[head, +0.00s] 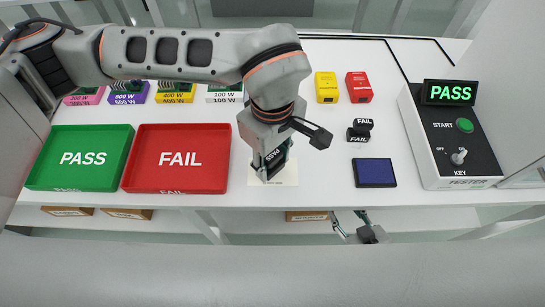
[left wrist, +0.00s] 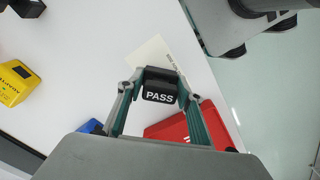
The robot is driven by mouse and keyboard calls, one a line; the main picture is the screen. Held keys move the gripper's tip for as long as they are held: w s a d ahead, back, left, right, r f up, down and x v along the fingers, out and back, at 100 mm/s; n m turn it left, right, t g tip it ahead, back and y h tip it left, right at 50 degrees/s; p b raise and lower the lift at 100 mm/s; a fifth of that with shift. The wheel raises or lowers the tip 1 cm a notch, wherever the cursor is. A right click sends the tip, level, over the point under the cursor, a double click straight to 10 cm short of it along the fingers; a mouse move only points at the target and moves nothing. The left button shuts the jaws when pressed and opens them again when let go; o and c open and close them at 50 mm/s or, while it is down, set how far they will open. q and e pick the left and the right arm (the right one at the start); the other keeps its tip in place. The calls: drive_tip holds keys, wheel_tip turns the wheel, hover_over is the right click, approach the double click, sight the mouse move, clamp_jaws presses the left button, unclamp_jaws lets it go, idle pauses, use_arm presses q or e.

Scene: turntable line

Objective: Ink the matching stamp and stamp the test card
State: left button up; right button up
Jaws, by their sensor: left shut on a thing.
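My left gripper (head: 273,160) is shut on the black PASS stamp (head: 275,155), holding it over the white test card (head: 287,174). In the left wrist view the stamp (left wrist: 159,92) sits between the fingertips, with the card (left wrist: 152,56) partly hidden behind it. I cannot tell whether the stamp touches the card. The black FAIL stamp (head: 360,130) stands to the right, and the dark blue ink pad (head: 375,173) lies in front of it. The tester (head: 462,140) display reads PASS. My right gripper (head: 352,224) is low beyond the table's front edge, its fingers apart and empty.
A green PASS tray (head: 80,174) and a red FAIL tray (head: 180,176) are at left. Yellow (head: 327,87) and red (head: 358,87) adapters stand behind the FAIL stamp. Several coloured watt-labelled blocks line the back left, partly under my arm. The table between card and ink pad is clear.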

use_arm(q)
drive_tip(key=shift+f, duration=0.35)
use_arm(e)
drive_tip(key=shift+w+d, duration=0.1)
drive_tip(key=shift+w, duration=0.35)
use_arm(q)
drive_tip(key=shift+f, duration=0.1)
use_arm(e)
drive_tip(key=shift+s+f, duration=0.1)
drive_tip(key=shift+s, duration=0.1)
drive_tip(key=shift+s+f, duration=0.15)
drive_tip(key=shift+s, duration=0.2)
use_arm(q)
drive_tip(key=shift+f, duration=0.15)
use_arm(e)
drive_tip(key=shift+w, duration=0.35)
